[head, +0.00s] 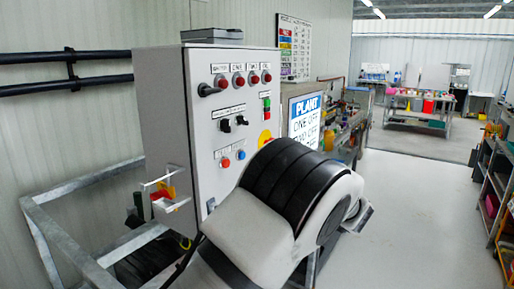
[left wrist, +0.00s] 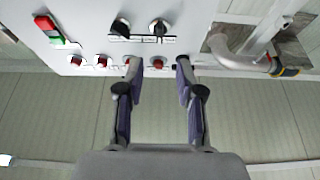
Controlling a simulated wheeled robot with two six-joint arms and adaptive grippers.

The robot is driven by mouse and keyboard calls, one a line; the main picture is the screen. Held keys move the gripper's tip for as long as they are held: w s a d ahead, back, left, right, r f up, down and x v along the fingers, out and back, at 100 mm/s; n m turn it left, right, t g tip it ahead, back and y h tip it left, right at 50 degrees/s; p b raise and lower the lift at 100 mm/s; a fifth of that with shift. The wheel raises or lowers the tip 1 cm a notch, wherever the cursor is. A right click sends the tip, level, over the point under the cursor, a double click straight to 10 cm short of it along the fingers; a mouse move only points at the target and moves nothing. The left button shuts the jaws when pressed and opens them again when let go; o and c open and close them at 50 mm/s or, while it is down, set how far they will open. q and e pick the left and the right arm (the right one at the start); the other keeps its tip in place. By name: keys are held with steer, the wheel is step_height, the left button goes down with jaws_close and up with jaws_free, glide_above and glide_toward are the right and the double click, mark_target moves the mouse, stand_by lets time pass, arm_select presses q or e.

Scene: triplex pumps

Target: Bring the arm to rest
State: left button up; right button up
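Behind the fingertips is the front of a grey control panel (left wrist: 95,18), seen upside down. Whether the fingers touch it I cannot tell; they appear apart from it. In the head view a bulky white and black link of my arm covers the lower right of the control panel (head: 163,105). The gripper is hidden there. My right gripper is in neither view.
A galvanised frame (head: 62,252) stands at left. A plant sign (head: 306,118) is behind my arm. Shelving (head: 494,185) lines the right; the floor (head: 420,205) between is clear.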

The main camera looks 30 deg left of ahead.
arm_select(q)
steer(key=shift+a, duration=0.1)
stand_by(0.3)
steer(key=w+a+f+m+t+h, duration=0.25)
steer(key=f+m+t, duration=0.25)
steer(key=f, duration=0.3)
steer(key=w+a+f+m+t+h, duration=0.1)
steer(key=w+f+m+t+h, duration=0.15)
steer(key=f+m+t, duration=0.35)
steer(key=s+f+m+h, duration=0.25)
steer(key=f+h, duration=0.25)
steer(key=f, duration=0.7)
steer(key=s+f+m+h, duration=0.2)
steer(key=s+f+h, duration=0.15)
steer(key=f, duration=0.85)
steer(key=s+d+f+m+g+h, duration=0.1)
steer(key=s+d+f+g+h, duration=0.15)
steer(key=s+f, duration=0.5)
steer(key=s+d+f+g+h, duration=0.1)
steer(key=s+f+g+h, duration=0.25)
steer(key=s+f, duration=0.45)
steer(key=s+d+f+g+h, duration=0.1)
steer(key=s+g, duration=0.2)
steer(key=s, duration=0.7)
steer(key=s+d+f+g+h, duration=0.1)
steer(key=s+d+g+h, duration=0.1)
steer(key=s, duration=0.8)
steer(key=shift+d+g, duration=0.25)
steer(key=shift+g, duration=0.65)
